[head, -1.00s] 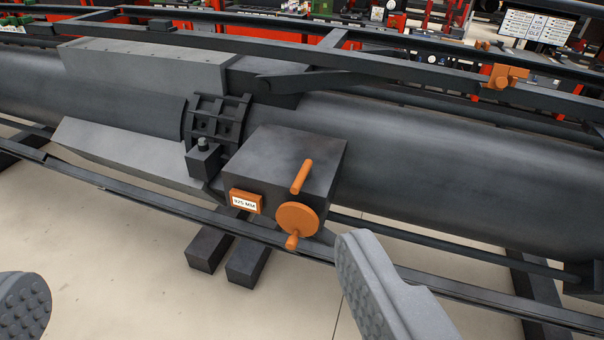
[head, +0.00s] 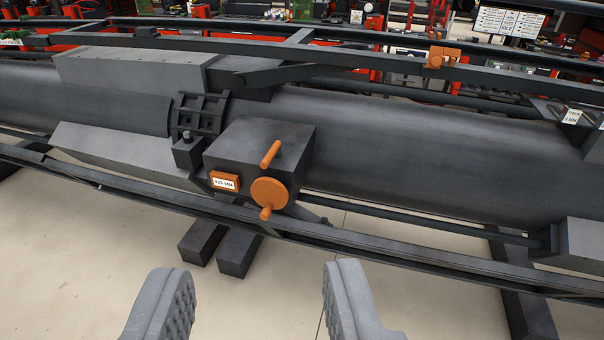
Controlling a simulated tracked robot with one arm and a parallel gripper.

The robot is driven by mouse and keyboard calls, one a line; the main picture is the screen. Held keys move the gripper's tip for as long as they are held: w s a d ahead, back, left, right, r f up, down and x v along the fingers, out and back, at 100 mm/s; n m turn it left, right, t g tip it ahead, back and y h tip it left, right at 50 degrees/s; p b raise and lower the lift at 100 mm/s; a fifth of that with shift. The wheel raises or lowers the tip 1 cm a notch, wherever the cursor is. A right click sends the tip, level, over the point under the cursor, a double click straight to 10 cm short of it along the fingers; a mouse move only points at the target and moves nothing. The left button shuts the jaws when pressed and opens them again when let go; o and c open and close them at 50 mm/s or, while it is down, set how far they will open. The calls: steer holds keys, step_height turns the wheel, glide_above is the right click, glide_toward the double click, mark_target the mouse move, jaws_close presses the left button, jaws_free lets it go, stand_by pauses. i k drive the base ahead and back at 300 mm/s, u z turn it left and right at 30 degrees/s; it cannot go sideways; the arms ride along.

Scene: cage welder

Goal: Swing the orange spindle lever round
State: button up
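A dark box (head: 238,160) sits on the front of the large grey cylinder. A slanted orange lever (head: 271,154) sticks out of its upper part. Just below is an orange disc (head: 267,191) with a short orange handle (head: 266,212) at its lower edge. I cannot tell which of these is the spindle lever. My gripper (head: 258,288) is open and empty, its two grey ridged fingers apart in the foreground. It shows below the box in the picture, clear of the orange parts.
A dark rail (head: 400,262) runs across in front of the cylinder (head: 410,155), below the box. Dark beam ends (head: 238,252) lie on the pale floor under it. An orange block (head: 441,57) sits on the upper rail. The floor in front is clear.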

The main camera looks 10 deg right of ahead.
mark_target(274, 151)
steer(key=z, duration=0.35)
steer(key=k, duration=0.85)
steer(key=z, duration=0.5)
steer(key=i, duration=1.05)
steer(key=u, duration=0.4)
steer(key=i, duration=1.2)
steer(key=u, duration=0.4)
